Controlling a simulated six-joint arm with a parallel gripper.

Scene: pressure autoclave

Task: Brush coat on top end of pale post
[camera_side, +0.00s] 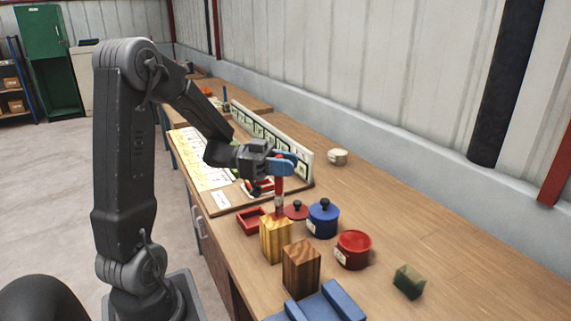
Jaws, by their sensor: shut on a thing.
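The pale post (276,243) is a light, striped wooden block standing upright near the front edge of the bench. My gripper (281,170) is above it, with blue fingers shut on a red-handled brush (279,190). The brush hangs upright, and its lower end is at or just over the top of the pale post. I cannot tell whether the bristles touch the wood. A red pot (352,250) stands open to the right. A red lid (296,210) with a knob lies behind the pale post.
A darker wooden post (301,270) stands close in front of the pale one. A blue lidded pot (323,219), a small red tray (251,220), a blue holder (325,305) and a green block (409,281) are nearby. A panel board (270,140) stands behind.

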